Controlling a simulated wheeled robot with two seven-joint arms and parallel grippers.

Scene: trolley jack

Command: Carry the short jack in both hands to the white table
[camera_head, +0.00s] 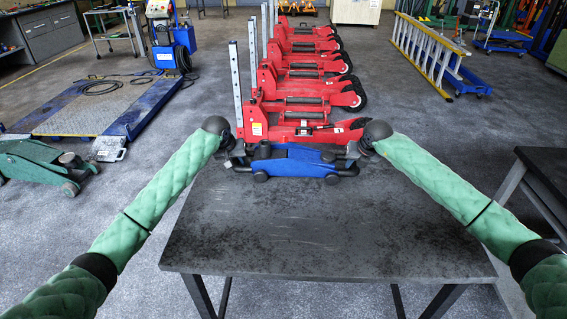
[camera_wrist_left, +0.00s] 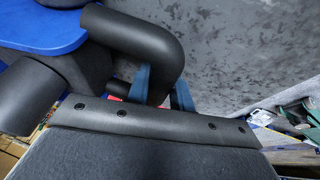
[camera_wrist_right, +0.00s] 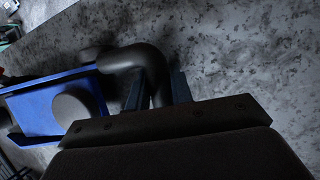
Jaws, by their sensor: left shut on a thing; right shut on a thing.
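The short jack (camera_head: 290,163) is blue with black ends and lies level, left to right, at the far edge of the dark grey table. I cannot tell whether it touches the tabletop. My left gripper (camera_head: 234,152) is at its left end, and its jaws (camera_wrist_left: 162,88) are shut on a bent black bar of the jack. My right gripper (camera_head: 361,150) is at its right end, and its jaws (camera_wrist_right: 158,88) are shut on a similar black bar. The jack's blue body also shows in the left wrist view (camera_wrist_left: 40,32) and right wrist view (camera_wrist_right: 38,108). I see no clearly white table.
The dark table (camera_head: 320,235) is otherwise bare. Several red jacks (camera_head: 310,108) stand in a row behind it. A green jack (camera_head: 40,165) and a blue platform (camera_head: 95,108) are on the left. Another dark table (camera_head: 545,165) is at right. A yellow ladder (camera_head: 425,50) stands farther back.

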